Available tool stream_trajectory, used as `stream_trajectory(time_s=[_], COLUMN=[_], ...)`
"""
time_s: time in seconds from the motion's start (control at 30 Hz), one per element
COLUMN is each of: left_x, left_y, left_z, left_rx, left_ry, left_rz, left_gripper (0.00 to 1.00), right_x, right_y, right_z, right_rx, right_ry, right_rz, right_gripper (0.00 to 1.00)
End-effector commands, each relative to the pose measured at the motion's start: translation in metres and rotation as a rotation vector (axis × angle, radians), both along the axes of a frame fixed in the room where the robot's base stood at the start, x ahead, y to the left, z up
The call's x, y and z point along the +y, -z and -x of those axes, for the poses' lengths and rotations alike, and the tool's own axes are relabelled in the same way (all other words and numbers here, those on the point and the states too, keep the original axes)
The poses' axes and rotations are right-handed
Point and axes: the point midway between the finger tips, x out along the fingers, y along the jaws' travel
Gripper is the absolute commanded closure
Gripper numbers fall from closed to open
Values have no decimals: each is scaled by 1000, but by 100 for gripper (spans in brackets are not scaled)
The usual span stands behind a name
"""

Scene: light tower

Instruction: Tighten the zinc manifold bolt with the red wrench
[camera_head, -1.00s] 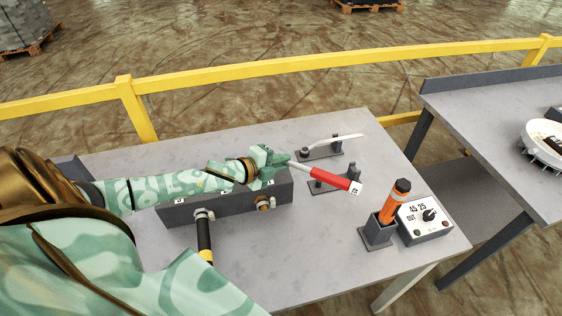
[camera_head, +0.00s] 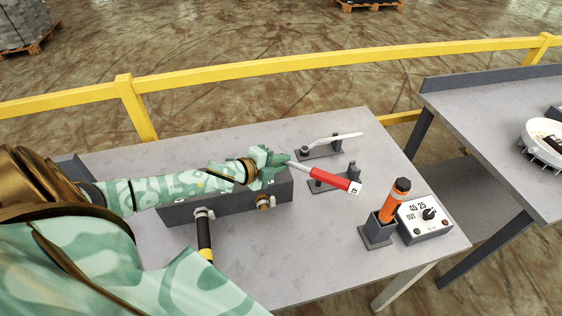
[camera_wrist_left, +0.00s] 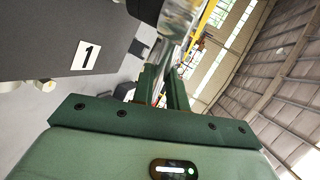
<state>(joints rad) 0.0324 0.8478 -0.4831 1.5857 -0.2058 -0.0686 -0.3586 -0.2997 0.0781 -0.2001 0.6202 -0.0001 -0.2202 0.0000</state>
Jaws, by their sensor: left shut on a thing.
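The red wrench (camera_head: 330,178) lies slanted at the right end of the dark manifold block (camera_head: 228,206), over a dark holder. My left gripper (camera_head: 284,161) is shut at the left end of its grey shaft, so the wrench's head is hidden. In the left wrist view the two fingers (camera_wrist_left: 165,92) are close together. On the block's front are a brass-coloured bolt (camera_head: 264,202) with a pale part beside it, and a silver fitting (camera_head: 203,214) with a black-and-yellow handle hanging from it. I cannot tell which one is the zinc bolt. My right gripper is not in view.
A second holder carries a pale-handled tool (camera_head: 335,139) behind the wrench. An orange tool (camera_head: 395,205) stands upright in a dark holder beside a dial box (camera_head: 425,219). The front middle of the table (camera_head: 290,260) is clear. A yellow rail (camera_head: 250,72) runs behind.

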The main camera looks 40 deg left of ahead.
Motion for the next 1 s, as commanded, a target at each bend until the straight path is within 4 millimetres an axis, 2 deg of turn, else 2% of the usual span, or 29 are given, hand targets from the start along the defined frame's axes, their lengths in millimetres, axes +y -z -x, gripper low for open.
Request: stream_trajectory(time_s=[0.57,0.87,0.9,0.93,1.0], left_x=[0,0,0,0,0], left_y=[13,14,14,14,14], left_z=[-1,-1,-1,-1,-1], left_rx=[-3,-3,-3,-3,-3], left_ry=[0,0,0,0,0], left_rz=[2,2,2,1,1], left_gripper=[100,100,91,99,100], right_x=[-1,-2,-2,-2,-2], right_y=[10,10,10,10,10], right_z=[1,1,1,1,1], right_rx=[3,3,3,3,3], right_ry=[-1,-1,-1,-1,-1], right_rz=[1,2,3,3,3], right_gripper=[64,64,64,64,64])
